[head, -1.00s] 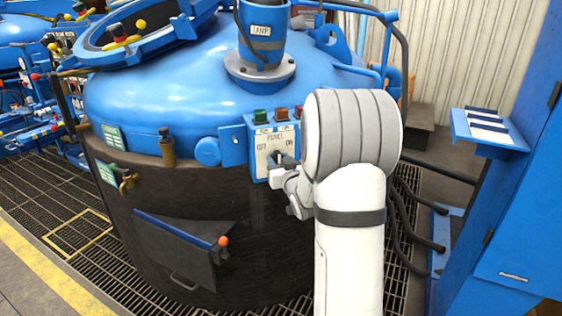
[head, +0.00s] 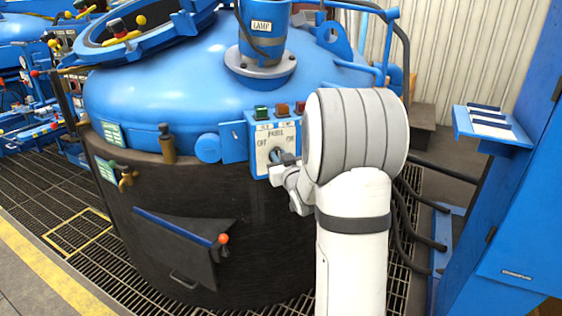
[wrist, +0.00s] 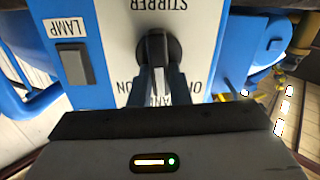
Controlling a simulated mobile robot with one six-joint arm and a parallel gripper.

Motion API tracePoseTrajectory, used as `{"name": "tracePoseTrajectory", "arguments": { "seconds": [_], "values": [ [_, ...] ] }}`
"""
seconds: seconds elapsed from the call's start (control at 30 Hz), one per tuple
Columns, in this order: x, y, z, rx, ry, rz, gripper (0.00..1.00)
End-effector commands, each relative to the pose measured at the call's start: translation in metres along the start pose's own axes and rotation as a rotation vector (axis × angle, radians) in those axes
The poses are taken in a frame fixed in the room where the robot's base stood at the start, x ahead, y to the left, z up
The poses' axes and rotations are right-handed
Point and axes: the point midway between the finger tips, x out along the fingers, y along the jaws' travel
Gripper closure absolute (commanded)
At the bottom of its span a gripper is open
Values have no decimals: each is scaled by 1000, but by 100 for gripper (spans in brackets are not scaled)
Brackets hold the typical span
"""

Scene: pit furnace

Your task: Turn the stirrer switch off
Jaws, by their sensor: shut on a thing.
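The stirrer switch is a round dark rotary knob (wrist: 160,48) with a raised bar, on a white plate (wrist: 112,30) marked STIRRER, with partly covered ON and OFF lettering, in the wrist view. The bar points nearly straight up and down there. My gripper (wrist: 160,82) is shut on the bar, one dark finger on each side. In the head view the knob (head: 276,156) sits low on the control panel (head: 262,168), between the OFF and ON marks. My gripper (head: 286,164) reaches it from the right. The knob's exact setting is hard to read.
A grey rocker switch (wrist: 75,67) marked LAMP is beside the plate. Green (head: 261,112) and red (head: 281,109) buttons top the panel. The blue furnace lid (head: 160,85) is behind; a blue cabinet (head: 515,220) stands right. Grating (head: 50,195) at left is open.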

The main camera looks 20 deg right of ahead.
Motion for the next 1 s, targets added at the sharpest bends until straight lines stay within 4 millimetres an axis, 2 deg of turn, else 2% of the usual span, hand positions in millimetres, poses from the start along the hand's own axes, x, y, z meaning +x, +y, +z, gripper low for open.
{"name": "tracePoseTrajectory", "arguments": {
  "seconds": [0.17, 0.6, 1.0],
  "values": [
    [0, -3, 6, -127, 5, 0, 100],
    [0, -8, 7, -494, 4, 1, 100],
    [0, -10, 5, -682, 2, 0, 100]
  ]
}}
